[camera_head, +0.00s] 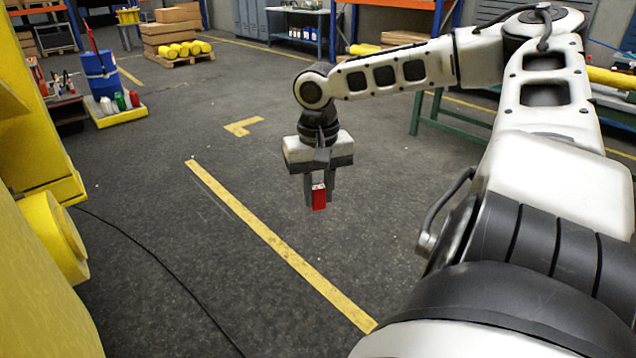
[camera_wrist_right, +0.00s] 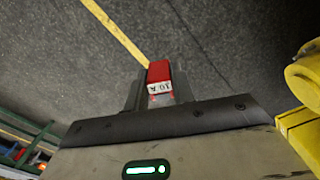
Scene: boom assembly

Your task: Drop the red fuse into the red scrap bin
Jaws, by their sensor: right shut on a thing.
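The red fuse (camera_head: 319,198) is held between the fingers of my right gripper (camera_head: 320,190), above the dark floor in the middle of the head view. In the right wrist view the fuse (camera_wrist_right: 159,73) shows red with a white label reading 10 A, between the two grey fingers of the gripper (camera_wrist_right: 157,90). The gripper points down and is shut on the fuse. I cannot make out a red scrap bin in either view. My left gripper is not in view.
Yellow machinery (camera_head: 35,130) stands along the left edge. A blue barrel (camera_head: 101,75) stands on a yellow-edged pallet at the upper left. A green-framed bench (camera_head: 450,124) is behind my right arm. The floor around the gripper is clear, with a yellow line (camera_head: 270,237) and a black cable.

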